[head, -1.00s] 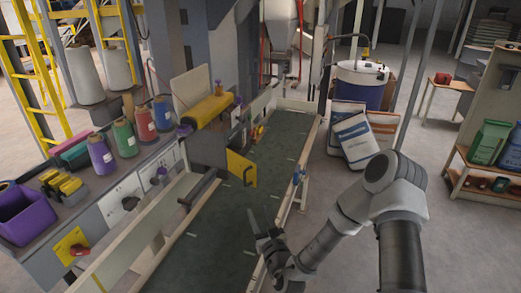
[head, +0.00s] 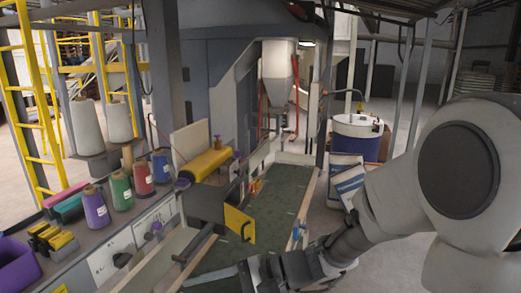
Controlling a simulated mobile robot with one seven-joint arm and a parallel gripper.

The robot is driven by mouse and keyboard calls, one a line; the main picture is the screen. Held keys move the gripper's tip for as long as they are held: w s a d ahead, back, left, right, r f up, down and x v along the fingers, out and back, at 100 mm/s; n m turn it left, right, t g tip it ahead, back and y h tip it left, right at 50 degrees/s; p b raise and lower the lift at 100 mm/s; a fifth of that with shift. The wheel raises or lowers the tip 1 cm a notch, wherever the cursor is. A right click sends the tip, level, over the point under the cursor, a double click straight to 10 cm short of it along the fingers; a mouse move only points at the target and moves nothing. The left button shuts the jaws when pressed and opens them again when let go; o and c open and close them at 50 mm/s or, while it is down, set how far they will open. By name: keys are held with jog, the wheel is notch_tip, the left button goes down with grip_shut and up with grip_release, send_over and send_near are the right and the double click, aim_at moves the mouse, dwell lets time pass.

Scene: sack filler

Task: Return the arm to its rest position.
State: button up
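My arm (head: 390,205) comes in from the right of the head view, its large round joint close to the camera. It reaches left and down over the near right edge of the dark green conveyor belt (head: 280,215). My gripper (head: 225,272) is at the bottom middle, above the near end of the belt. A pale finger points left; the other finger is not clear, so I cannot tell whether it is open or shut. I see nothing held in it.
Left of the belt, a bench holds thread cones (head: 121,188) and a purple bin (head: 15,265). A yellow-fronted sewing unit (head: 240,224) juts over the belt's left side. Sacks (head: 347,182) and a blue drum (head: 357,137) stand behind on the right.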

jog(key=s+d+f+n+h, duration=0.1)
jog(key=s+d+n+h, duration=0.4)
jog(key=s+d+h, duration=0.4)
jog(key=d+r+n+t+h, duration=0.1)
jog(key=d+r+t+h, duration=0.1)
jog(key=d, duration=0.6)
jog(key=d+r+n+t+h+b, duration=0.1)
jog(key=d+r+t+h, duration=0.2)
jog(key=d, duration=0.4)
jog(key=shift+w+d+t+h, duration=0.15)
jog(key=shift+d+t+h, duration=0.2)
jog(key=shift+t, duration=0.35)
jog(key=shift+w+a, duration=0.1)
jog(key=shift+w, duration=0.05)
